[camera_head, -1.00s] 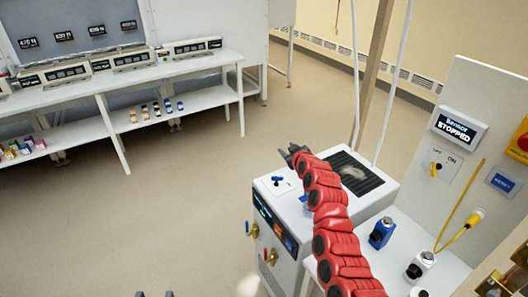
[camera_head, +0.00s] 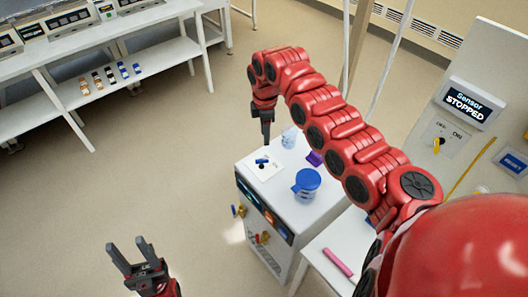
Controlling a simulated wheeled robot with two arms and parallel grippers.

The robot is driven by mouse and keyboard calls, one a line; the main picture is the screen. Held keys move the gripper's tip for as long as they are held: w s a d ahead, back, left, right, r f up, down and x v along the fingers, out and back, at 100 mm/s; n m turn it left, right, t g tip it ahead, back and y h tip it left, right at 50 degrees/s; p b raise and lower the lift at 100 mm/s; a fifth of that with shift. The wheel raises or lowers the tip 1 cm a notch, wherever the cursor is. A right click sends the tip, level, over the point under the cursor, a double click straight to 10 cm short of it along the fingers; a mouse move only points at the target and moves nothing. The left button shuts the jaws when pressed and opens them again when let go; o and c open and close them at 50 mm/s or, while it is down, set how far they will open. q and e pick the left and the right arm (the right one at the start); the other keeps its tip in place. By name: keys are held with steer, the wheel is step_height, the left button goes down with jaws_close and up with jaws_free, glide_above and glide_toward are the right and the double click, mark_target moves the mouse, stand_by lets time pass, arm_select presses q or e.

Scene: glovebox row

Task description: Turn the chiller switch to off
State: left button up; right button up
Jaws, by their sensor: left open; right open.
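The white floor cabinet (camera_head: 302,205) stands right of centre, with a dark display strip on its front. On its top, a white plate (camera_head: 271,172) carries a rotary switch with a blue handle (camera_head: 262,161). I cannot read the plate's labels, nor tell whether this is the chiller switch. My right gripper (camera_head: 266,138) points down above the plate's far edge, seen nearly edge-on, open and apart from the switch. My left gripper (camera_head: 128,246) is open and empty over the floor at the lower left, away from the cabinet.
A blue-lidded jar (camera_head: 306,184), a clear bottle (camera_head: 289,137) and a purple object (camera_head: 315,158) stand on the cabinet. A panel at right has a sensor display (camera_head: 467,103) reading STOPPED and a yellow-handled switch (camera_head: 437,142). My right arm hides much between. The left floor is clear.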

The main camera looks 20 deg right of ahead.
mark_target(265, 159)
step_height(265, 159, down, 11)
steer(key=p, duration=0.3)
steer(key=shift+a+r, duration=0.1)
steer(key=shift+w+f, duration=0.15)
steer(key=shift+f, duration=0.5)
jaws_close()
